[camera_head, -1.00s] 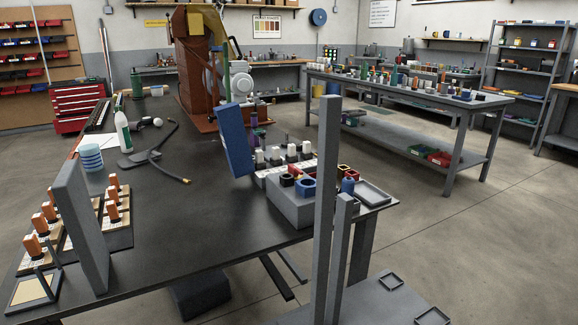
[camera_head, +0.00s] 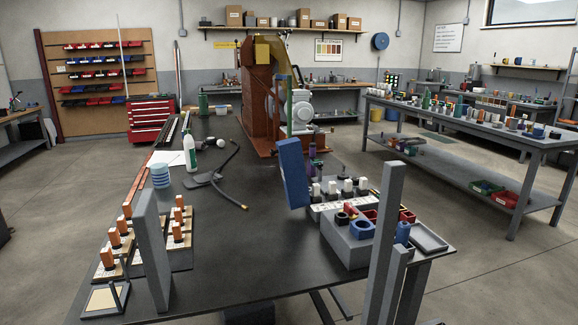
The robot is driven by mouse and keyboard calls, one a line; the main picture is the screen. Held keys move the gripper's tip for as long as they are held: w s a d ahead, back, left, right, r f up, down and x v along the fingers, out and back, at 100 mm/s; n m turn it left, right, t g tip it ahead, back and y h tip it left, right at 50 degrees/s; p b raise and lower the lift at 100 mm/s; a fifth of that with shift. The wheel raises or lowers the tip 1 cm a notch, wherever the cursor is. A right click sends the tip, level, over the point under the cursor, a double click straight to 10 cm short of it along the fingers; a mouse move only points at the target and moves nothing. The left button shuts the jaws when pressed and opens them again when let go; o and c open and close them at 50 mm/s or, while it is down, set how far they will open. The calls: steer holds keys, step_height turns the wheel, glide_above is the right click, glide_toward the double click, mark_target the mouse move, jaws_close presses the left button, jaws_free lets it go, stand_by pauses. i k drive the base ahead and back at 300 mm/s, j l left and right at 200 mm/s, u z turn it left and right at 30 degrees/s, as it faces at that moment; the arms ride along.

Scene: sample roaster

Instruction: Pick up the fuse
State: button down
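I cannot make out which object is the fuse; nothing in view is clearly one at this size. On the dark workbench (camera_head: 250,262), a grey block (camera_head: 345,243) at the right holds small coloured parts, including a blue square ring (camera_head: 361,228) and a blue cylinder (camera_head: 402,231). Several white parts with dark tops (camera_head: 347,187) stand in a light rack behind it. Several orange-topped pieces (camera_head: 114,238) stand on pale bases at the left. My gripper is not in view.
A tall grey panel (camera_head: 152,250) and a grey post (camera_head: 388,235) rise at the near edge. A blue slab (camera_head: 292,174) stands upright mid-bench before the brown roaster (camera_head: 258,100). The near middle bench is clear.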

mark_target(331, 185)
steer(key=l+u, duration=0.1)
steer(key=l, duration=0.5)
steer(key=k+l+u, duration=0.1)
steer(key=l, duration=0.5)
steer(key=l+u, duration=0.1)
steer(key=l, duration=0.5)
steer(key=l+u, duration=0.25)
steer(key=l, duration=0.75)
steer(key=k+l+u, duration=0.1)
steer(key=l+u, duration=0.15)
steer(key=l, duration=0.75)
steer(key=l+u, duration=0.25)
steer(key=l, duration=0.8)
steer(key=i+l+u, duration=0.15)
steer(key=l, duration=0.35)
steer(key=i+l+u, duration=0.15)
steer(key=l, duration=0.35)
steer(key=i+l, duration=0.1)
steer(key=l, duration=0.2)
steer(key=i+l+u, duration=0.1)
steer(key=l, duration=0.2)
steer(key=i+l, duration=0.15)
steer(key=l, duration=0.15)
